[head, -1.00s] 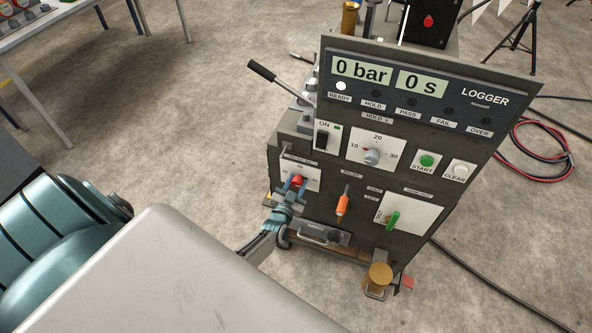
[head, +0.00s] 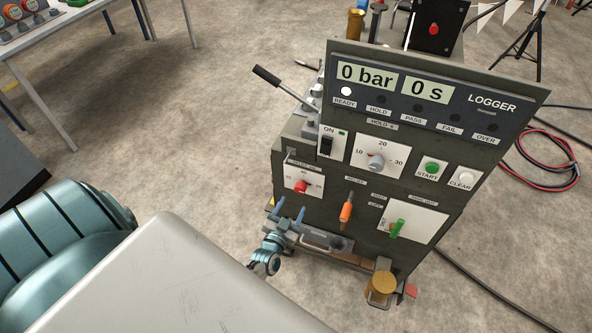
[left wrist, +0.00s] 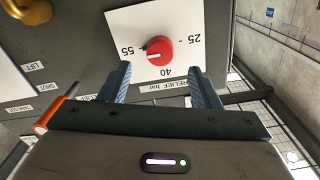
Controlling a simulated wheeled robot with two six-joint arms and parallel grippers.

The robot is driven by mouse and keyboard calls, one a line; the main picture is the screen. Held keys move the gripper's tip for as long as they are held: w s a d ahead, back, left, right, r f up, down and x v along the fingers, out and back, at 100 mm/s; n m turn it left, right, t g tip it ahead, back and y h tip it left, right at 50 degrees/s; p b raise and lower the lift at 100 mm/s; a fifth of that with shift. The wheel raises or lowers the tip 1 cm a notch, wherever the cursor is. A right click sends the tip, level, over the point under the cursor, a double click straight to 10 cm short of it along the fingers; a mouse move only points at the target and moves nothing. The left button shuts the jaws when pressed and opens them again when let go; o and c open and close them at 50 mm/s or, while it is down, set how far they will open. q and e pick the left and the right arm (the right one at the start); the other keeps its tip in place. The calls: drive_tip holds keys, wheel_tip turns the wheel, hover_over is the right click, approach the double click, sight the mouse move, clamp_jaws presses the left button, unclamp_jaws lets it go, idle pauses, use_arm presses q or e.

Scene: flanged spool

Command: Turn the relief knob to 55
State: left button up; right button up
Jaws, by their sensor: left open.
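The red relief knob (head: 301,186) sits on a white dial plate at the lower left of the panel. In the left wrist view the knob (left wrist: 160,50) appears upside down, with 55 at its left, 40 below and 25 at its right. A small mark on the knob's left edge faces the 55 side. My left gripper (head: 291,209) is open and empty, in front of and below the knob. In the left wrist view its fingers (left wrist: 159,86) stand apart, clear of the knob. My right gripper is not in view.
The panel also carries a grey hold knob (head: 376,162), an orange-handled lever (head: 346,212), a green handle (head: 397,228), and start (head: 431,168) and clear (head: 466,179) buttons. The display (head: 367,76) reads 0 bar and 0 s. A brass cylinder (head: 381,287) stands low at the right.

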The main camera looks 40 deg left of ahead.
use_arm(q)
drive_tip(key=shift+v, duration=1.4)
drive_tip(key=s+d+f+g+h+b, duration=0.1)
drive_tip(key=s+f+g, duration=0.2)
drive_tip(key=s+f, duration=0.35)
drive_tip(key=s+d+f+g+h+b, duration=0.1)
drive_tip(key=s+f+g, duration=0.15)
drive_tip(key=f, duration=0.65)
drive_tip(key=s+f+g+h, duration=0.1)
drive_tip(key=s+f+g, duration=0.1)
drive_tip(key=s+f, duration=0.45)
drive_tip(key=s+f+g+b, duration=0.1)
drive_tip(key=s+f+g, duration=0.3)
drive_tip(key=s+f, duration=0.3)
drive_tip(key=s+f+g+b, duration=0.1)
drive_tip(key=s+f+g, duration=0.4)
drive_tip(key=s, duration=1.2)
wheel_tip(320, 180, down, 3)
drive_tip(key=shift+s+d+f, duration=0.25)
drive_tip(key=shift+s+d, duration=0.1)
